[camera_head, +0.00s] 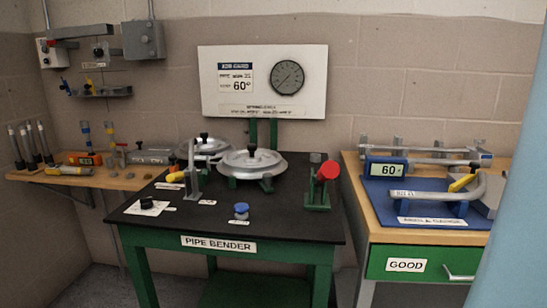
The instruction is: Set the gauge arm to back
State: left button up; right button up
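On the right bench, a blue angle gauge (387,170) with a display reading 60 stands on a blue mat (382,207). A grey bent pipe (470,188) lies in front of it on a blue support. A yellow piece (462,183) sits at the pipe's bend, tilted up to the right; I cannot tell whether this is the gauge arm. Grey bars (430,150) run along the back of the mat. Neither of my grippers shows in the head view.
The green pipe bender table (250,245) stands in the middle, with round metal dies (252,162), a red-topped clamp (325,172) and a blue knob (241,210). A wooden shelf (120,180) with tools is at left. A pale blue upright surface blocks the right edge.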

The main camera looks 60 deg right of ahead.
aim_at(464, 180)
jog(key=z, duration=3)
